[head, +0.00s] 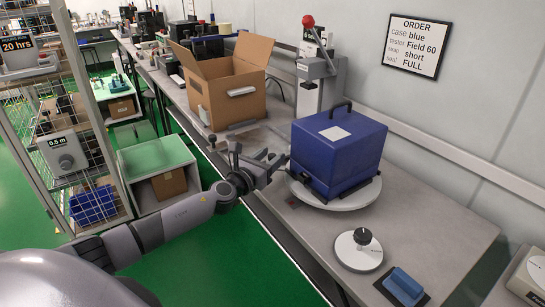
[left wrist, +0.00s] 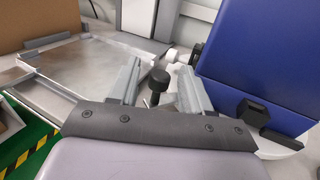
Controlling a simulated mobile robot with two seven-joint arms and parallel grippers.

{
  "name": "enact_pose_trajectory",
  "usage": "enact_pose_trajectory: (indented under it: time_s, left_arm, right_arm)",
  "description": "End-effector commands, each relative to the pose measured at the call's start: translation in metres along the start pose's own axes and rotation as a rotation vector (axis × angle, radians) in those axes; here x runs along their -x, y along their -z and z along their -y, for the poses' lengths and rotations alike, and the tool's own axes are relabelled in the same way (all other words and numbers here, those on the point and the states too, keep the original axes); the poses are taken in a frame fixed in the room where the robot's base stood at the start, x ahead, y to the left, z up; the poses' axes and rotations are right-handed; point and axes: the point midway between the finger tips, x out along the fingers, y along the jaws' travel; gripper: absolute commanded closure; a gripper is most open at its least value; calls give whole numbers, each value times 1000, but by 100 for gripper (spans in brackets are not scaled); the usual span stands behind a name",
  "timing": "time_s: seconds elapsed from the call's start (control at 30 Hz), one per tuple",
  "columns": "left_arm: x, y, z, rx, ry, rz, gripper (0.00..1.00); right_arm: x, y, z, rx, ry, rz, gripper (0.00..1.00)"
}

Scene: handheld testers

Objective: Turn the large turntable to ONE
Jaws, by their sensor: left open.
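The large turntable (head: 345,203) is a pale round disc on the bench. A blue case (head: 335,155) with a black handle and a white label stands on it, held by dark corner blocks. My left gripper (head: 277,166) is at the disc's left side, beside the case. In the left wrist view its fingers (left wrist: 158,74) are apart, with a dark knob (left wrist: 160,77) seen between them. I cannot tell whether they touch it. The blue case (left wrist: 262,65) is to the right of the fingers there. No ONE mark is legible. My right gripper is out of view.
A smaller round disc with a black knob (head: 359,252) and a blue block (head: 402,284) lie nearer the front. A press with a red-balled lever (head: 318,72) and an open cardboard box (head: 225,90) stand behind. An order sign (head: 418,45) hangs on the wall.

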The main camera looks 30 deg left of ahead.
Motion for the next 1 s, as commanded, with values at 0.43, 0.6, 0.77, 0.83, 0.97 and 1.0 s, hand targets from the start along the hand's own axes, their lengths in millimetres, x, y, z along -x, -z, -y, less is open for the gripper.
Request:
enact_pose_trajectory:
  time_s: [0.43, 0.6, 0.77, 0.83, 0.97, 1.0]
  left_arm:
    - [-15, 0, 1, 0, 1, -1, 52]
    - [-14, 0, 1, 0, 1, -1, 81]
    - [-14, 0, 1, 1, 1, -1, 100]
    - [-14, 0, 1, 1, 1, -1, 100]
    - [-13, 0, 2, 2, -7, -2, 100]
    - [-13, -1, 2, 3, -12, -2, 100]
  right_arm:
    - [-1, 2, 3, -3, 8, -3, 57]
    - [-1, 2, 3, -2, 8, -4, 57]
    - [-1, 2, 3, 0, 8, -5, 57]
    - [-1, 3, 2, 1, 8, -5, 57]
    - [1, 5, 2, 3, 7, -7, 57]
    - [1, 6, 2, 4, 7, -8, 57]
